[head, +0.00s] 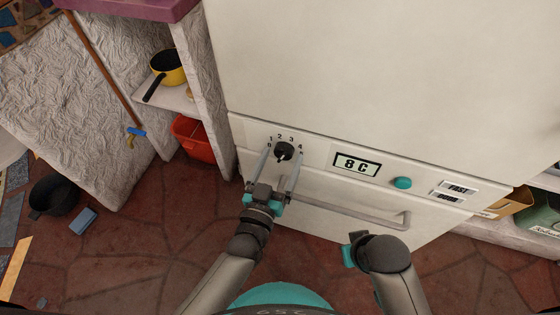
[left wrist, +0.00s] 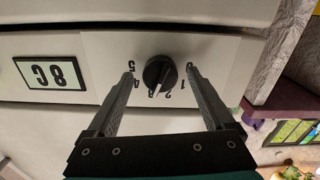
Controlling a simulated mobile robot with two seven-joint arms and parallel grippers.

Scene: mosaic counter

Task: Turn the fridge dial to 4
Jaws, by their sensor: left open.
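The fridge dial (head: 283,150) is a round black knob on the pale front panel, with numbers printed around it. It also shows in the left wrist view (left wrist: 160,73), where the picture is upside down. A pale mark on the knob seems to lie near 2 and 3; I cannot tell exactly where it points. My left gripper (head: 282,157) is open, with one finger on each side of the knob. In the left wrist view, gaps show between the knob and both fingers (left wrist: 159,76). My right gripper (head: 352,250) is low in front of the fridge, its fingers hidden.
A display reading 8 C (head: 357,164) and a teal button (head: 403,183) sit right of the dial. A grey handle bar (head: 350,213) runs below the panel. A shelf with a yellow pan (head: 170,66) and a red bin (head: 193,140) stand to the left.

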